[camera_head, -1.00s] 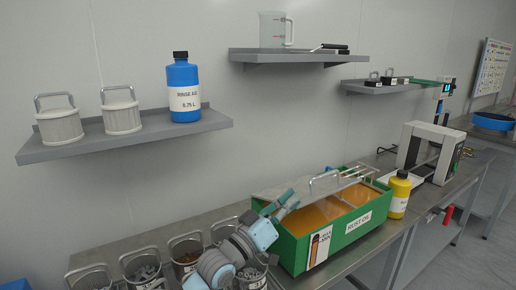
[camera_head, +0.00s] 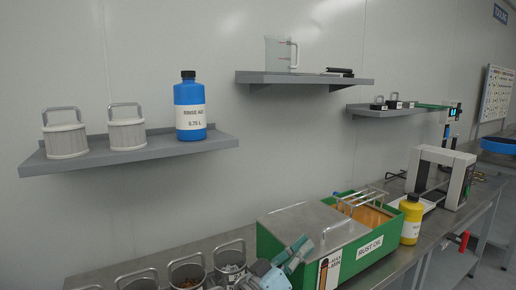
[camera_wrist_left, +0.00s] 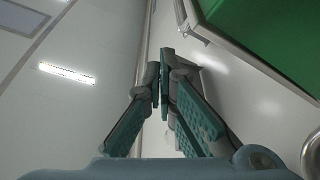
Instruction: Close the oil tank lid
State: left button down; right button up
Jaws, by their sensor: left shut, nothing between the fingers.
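The green oil tank (camera_head: 385,250), labelled RUST OIL, stands on the bench in the head view. Its grey metal lid (camera_head: 305,222) covers the left part of the tank top. A small bar handle (camera_head: 338,228) shows near the lid's right front side. Orange oil (camera_head: 372,216) shows at the right part of the tank, under a metal rack. My left gripper (camera_head: 302,246) is shut and empty at the lid's front edge; contact cannot be told. In the left wrist view the fingers (camera_wrist_left: 163,62) are close together, with the green tank wall (camera_wrist_left: 270,40) at upper right.
Wire-handled baskets of parts (camera_head: 187,270) stand left of the tank. A yellow bottle (camera_head: 411,220) stands close at its right, with a grey frame device (camera_head: 440,175) beyond. A wall shelf (camera_head: 130,155) holds a blue bottle (camera_head: 189,108) and two canisters.

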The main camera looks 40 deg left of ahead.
pick_arm(q)
notch_tip(320, 180, up, 5)
jog(key=p, duration=0.5)
jog(key=w+a+f+p+v, duration=0.15)
jog(key=p+v, duration=0.35)
jog(key=v, duration=0.5)
jog(key=s+d+f+m+g+y, duration=0.1)
jog(key=s+d+f+m+g, duration=0.15)
jog(key=s+f+g, duration=0.4)
jog(key=s+d+f+m+g+y, duration=0.1)
jog(key=s+d+f+g+y, duration=0.15)
jog(key=f, duration=0.75)
jog(key=s+f+g+y, duration=0.1)
jog(key=s+f+g, duration=0.25)
jog(key=s, duration=0.35)
jog(key=s+f+g+y, duration=0.1)
jog(key=s+f+g, duration=0.25)
jog(key=s, duration=0.45)
notch_tip(320, 180, down, 18)
jog(key=s+a+g, duration=0.2)
jog(key=s+f+g, duration=0.1)
jog(key=s+f, duration=1.2)
jog(key=f, duration=0.1)
jog(key=shift+s+a+g, duration=0.3)
jog(key=shift+s, duration=0.1)
